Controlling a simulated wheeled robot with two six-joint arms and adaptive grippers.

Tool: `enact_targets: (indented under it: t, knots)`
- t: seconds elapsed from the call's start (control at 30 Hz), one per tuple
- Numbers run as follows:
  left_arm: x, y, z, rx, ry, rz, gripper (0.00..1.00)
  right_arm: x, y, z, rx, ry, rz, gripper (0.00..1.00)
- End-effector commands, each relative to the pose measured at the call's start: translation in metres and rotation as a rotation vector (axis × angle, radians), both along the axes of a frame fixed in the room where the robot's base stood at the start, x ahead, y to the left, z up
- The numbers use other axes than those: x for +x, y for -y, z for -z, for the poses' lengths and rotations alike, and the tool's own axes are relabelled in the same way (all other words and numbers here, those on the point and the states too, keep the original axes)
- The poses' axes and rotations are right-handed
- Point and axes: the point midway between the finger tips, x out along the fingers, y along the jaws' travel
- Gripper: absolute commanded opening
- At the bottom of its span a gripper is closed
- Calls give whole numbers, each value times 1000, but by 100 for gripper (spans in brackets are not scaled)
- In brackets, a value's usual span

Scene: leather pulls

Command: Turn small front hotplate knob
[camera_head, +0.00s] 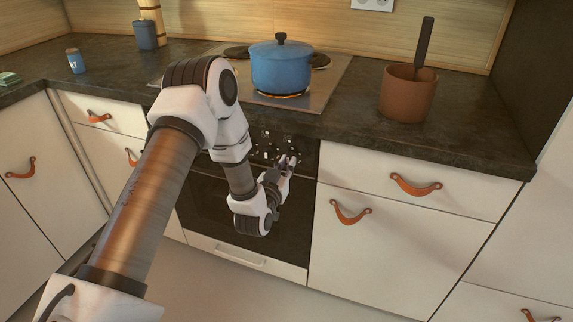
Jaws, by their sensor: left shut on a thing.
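The stove's control panel (300,150) is a dark strip under the counter edge, with several small light-coloured knobs. My left arm comes in from the lower left and reaches the panel. My left gripper (288,160) is at the right part of the knob row, shut on a knob, with its fingers covering that knob. Which hotplate the knob belongs to cannot be told at this size. The hob (322,92) sits above, with a blue lidded pot (280,70) on a front hotplate that glows orange at its edge. My right gripper is not in view.
The dark oven door (290,225) is below the panel. A brown pot with a dark-handled tool (407,95) stands on the counter at right. White drawers with leather pulls (416,185) flank the oven. A blue jar (75,62) stands at left.

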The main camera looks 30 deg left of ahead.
Motion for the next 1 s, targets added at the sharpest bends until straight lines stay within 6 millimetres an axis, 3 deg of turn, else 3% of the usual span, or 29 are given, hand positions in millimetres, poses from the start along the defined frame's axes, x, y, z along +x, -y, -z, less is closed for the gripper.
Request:
enact_targets:
  t: [0.47, 1.0]
  knots:
    - [0, 1, -2, 126, -29, 0, 0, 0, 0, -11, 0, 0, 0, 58]
    - [1, 2, -3, 587, -140, 1, 0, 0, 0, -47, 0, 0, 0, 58]
